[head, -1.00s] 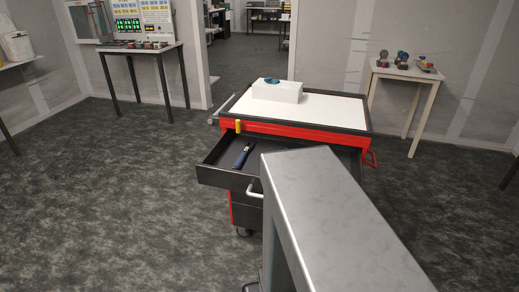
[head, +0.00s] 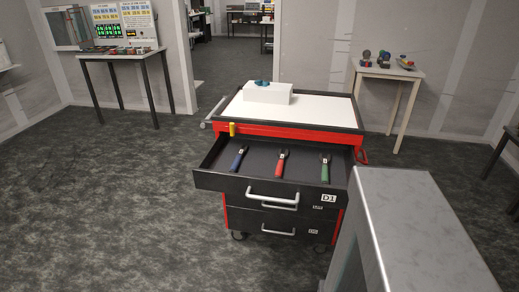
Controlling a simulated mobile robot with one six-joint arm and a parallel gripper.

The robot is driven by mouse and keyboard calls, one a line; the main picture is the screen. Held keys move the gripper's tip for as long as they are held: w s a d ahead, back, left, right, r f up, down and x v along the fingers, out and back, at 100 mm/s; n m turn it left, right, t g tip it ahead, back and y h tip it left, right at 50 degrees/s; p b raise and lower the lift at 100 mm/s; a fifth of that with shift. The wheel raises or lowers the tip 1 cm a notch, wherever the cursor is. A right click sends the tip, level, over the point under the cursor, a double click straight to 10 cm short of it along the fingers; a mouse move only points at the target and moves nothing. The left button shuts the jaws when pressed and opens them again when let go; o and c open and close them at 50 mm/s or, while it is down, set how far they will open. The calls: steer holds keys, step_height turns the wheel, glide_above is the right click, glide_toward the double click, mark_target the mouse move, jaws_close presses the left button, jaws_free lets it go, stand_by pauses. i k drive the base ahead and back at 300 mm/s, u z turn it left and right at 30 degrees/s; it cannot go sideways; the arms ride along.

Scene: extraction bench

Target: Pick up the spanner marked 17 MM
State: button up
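Three spanners lie in the open top drawer (head: 262,181) of a red and black tool trolley. A blue-handled spanner (head: 239,158) is at the left, a red-handled one (head: 281,164) in the middle and a green-handled one (head: 325,168) at the right. Each bears a small pale mark near its head, too small to read, so I cannot tell which is marked 17 MM. My gripper is not in view.
The trolley's white top (head: 320,108) holds a white box (head: 267,93) with a teal item on it. Tables stand at the back left (head: 112,54) and back right (head: 388,71). The floor (head: 120,200) at left is clear.

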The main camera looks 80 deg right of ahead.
mark_target(280, 168)
steer(key=z, duration=0.4)
steer(key=k, duration=0.25)
steer(key=z, duration=2.3)
steer(key=k, duration=0.65)
steer(key=u, duration=0.35)
steer(key=i, duration=1.35)
